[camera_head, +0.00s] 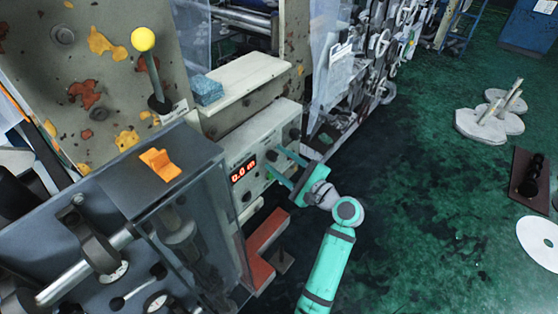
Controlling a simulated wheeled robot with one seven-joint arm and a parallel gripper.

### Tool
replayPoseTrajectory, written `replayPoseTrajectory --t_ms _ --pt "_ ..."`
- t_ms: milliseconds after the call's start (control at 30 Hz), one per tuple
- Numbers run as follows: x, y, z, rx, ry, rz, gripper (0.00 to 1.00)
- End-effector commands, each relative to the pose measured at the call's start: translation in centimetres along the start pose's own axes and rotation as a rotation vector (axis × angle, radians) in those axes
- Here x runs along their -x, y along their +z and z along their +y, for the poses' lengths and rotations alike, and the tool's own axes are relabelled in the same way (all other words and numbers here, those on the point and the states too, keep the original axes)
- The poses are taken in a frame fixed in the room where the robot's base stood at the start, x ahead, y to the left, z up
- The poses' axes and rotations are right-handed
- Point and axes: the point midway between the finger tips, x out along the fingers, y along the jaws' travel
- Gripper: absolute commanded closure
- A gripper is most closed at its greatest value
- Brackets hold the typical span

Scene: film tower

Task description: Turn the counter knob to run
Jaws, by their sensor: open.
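The counter (243,171) is a pale grey panel box with a red lit display that reads about 0.0 m. A dark knob (271,155) on its face is right of the display. My teal gripper (272,161) comes from the right, with its two fingers spread and pointing at this panel. The fingertips are close to the dark knob, one above and one below it. I cannot tell whether they touch it. The knob's pointer and its markings are too small to read. Other dark knobs (246,196) show lower left and at the panel's upper right (294,133).
A lever with a yellow ball (143,39) stands upper left. A clear guard with an orange latch (160,164) covers rollers at lower left. A blue sponge-like block (207,90) lies on a pale shelf. An orange-red bracket (265,243) is below.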

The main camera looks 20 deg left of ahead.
Motion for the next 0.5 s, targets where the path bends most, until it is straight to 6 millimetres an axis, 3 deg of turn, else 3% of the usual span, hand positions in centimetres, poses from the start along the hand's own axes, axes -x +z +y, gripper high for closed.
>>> replayPoseTrajectory --t_ms 333,500 --pt "-0.53 0.11 0.13 0.0 0.002 -0.002 0.55" --pt "-0.34 -0.01 0.04 0.0 0.001 0.0 0.96"
